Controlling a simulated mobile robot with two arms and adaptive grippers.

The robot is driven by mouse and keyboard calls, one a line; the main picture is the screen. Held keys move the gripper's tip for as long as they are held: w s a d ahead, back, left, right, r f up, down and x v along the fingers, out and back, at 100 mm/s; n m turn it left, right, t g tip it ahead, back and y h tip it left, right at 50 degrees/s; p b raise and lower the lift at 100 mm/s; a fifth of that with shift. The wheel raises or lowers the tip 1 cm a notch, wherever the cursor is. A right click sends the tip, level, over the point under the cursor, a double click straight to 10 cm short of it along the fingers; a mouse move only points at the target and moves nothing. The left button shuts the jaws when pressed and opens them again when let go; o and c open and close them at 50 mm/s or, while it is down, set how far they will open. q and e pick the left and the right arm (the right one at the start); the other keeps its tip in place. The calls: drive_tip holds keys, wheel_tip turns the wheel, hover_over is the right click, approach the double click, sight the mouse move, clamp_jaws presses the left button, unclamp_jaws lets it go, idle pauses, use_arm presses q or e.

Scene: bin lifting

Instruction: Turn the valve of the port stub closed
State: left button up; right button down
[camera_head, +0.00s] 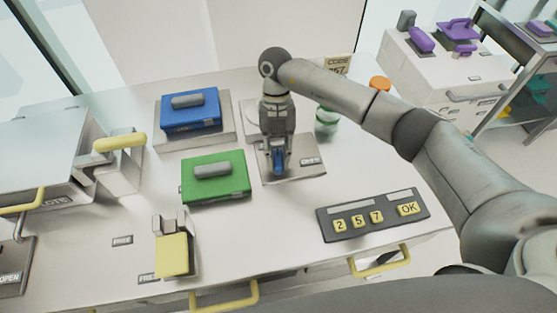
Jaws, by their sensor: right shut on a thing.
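My right gripper (277,160) points down over a grey plate (307,166) near the middle of the bench. It is shut on a small blue part (278,158), which looks like the valve handle of the port stub. The fingers hide most of this part and the stub under it, so I cannot tell how far the valve is turned. My left gripper is not in view.
A green case (228,182) and a blue case (196,112) lie left of the gripper. A keypad panel (374,222) is at front right. A yellow-topped block (172,255) stands at front left.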

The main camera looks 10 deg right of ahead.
drive_tip(key=shift+s+f+n+h+b, duration=0.15)
drive_tip(key=shift+n+h+b, duration=0.25)
drive_tip(key=shift+n+b, duration=0.45)
drive_tip(key=shift+a+n, duration=0.1)
drive_tip(key=shift+n, duration=0.15)
drive_tip(key=c, duration=1.3)
unclamp_jaws()
drive_tip(key=v, duration=1.2)
